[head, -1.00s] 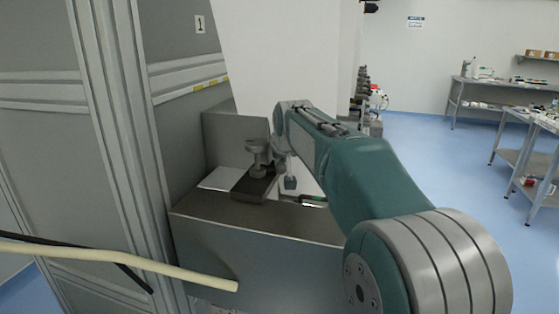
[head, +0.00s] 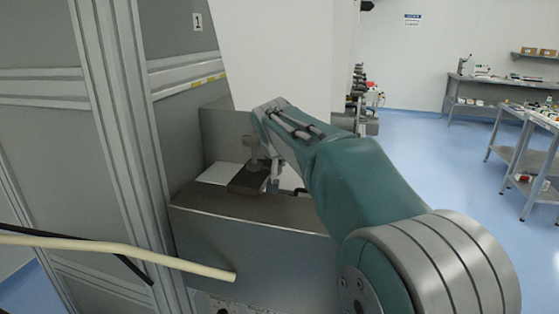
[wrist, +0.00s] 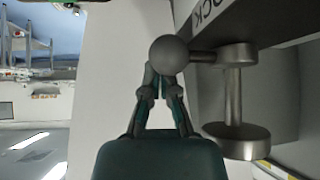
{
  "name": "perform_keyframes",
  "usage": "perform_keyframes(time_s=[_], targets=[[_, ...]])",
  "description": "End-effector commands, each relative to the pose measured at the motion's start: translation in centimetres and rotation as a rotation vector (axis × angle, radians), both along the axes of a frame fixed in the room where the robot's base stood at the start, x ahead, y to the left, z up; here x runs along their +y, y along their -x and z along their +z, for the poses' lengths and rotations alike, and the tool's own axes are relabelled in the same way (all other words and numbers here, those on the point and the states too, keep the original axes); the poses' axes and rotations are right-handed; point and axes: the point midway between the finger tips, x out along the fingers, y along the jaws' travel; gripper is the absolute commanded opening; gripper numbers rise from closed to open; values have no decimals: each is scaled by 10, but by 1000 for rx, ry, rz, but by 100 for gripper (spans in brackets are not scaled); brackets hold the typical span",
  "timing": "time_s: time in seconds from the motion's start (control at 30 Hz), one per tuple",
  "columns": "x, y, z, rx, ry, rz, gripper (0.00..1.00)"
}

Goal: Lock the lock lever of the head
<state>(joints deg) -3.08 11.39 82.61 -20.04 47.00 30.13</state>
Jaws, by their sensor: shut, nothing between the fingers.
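The lock lever shows in the wrist view as a grey round knob (wrist: 168,54) on a short bar. The bar joins a metal post with a wide disc (wrist: 235,140) at its other end. My gripper (wrist: 160,74) is shut and empty, its fingertips partly hidden by the knob. I cannot tell whether they touch it. In the head view the post and disc of the head (head: 254,150) stand on a dark block (head: 248,182); the lever knob is not clear there, and my wrist covers part of the area.
A dark plate (wrist: 262,22) with partly visible "LOCK" lettering lies beside the lever. A grey cabinet (head: 45,130) is at left, and a pale hose (head: 120,257) crosses in front. A white panel (head: 280,60) rises behind.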

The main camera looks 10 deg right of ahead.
Motion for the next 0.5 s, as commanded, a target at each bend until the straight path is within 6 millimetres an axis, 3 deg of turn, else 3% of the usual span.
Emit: perform_keyframes(time_s=[0.5], targets=[[15, 18, 0, 0, 1, -383, 0]])
